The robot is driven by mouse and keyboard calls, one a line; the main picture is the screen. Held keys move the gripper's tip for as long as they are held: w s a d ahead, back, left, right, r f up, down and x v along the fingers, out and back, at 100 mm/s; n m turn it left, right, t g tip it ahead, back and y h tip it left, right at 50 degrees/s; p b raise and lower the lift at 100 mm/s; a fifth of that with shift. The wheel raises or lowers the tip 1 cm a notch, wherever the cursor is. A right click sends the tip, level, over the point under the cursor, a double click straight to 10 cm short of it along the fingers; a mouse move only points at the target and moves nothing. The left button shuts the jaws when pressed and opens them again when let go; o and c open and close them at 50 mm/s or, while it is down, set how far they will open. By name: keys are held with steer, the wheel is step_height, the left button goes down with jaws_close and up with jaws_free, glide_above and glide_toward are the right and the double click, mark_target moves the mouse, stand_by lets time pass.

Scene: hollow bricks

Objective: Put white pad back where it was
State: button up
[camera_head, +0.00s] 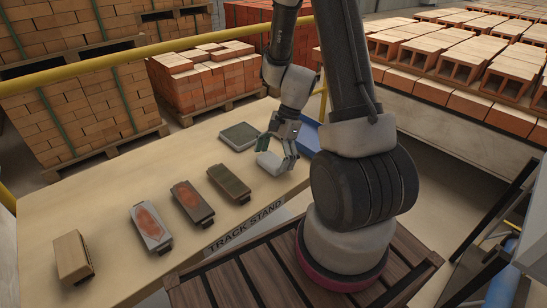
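A whitish pad (270,162) is at the far right end of a row of blocks on the tan table. My gripper (278,152) is right over it, fingers pointing down and spread to either side of its upper part. I cannot tell whether the fingers touch or grip the pad, or whether it rests on the table. My gripper hides part of it.
The row continues leftward with a dark green-topped block (229,184), a dark red-topped block (192,203), a pale red-topped block (150,227) and a tan block (73,258). A flat grey-green square (239,136) lies behind. A blue object (309,136) stands right of my gripper. A yellow rail (130,55) runs behind.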

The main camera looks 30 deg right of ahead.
stand_by(0.3)
steer(key=s+v, duration=0.1)
steer(key=v, duration=1.1)
steer(key=s+a+r+n+t+h, duration=0.2)
steer(key=s+r+n+t+h, duration=0.2)
steer(key=s+r+n, duration=1)
step_height(320, 180, up, 4)
steer(key=shift+s+a+f+n+t+h, duration=0.3)
steer(key=shift+n+t, duration=0.2)
steer(key=shift+n, duration=0.4)
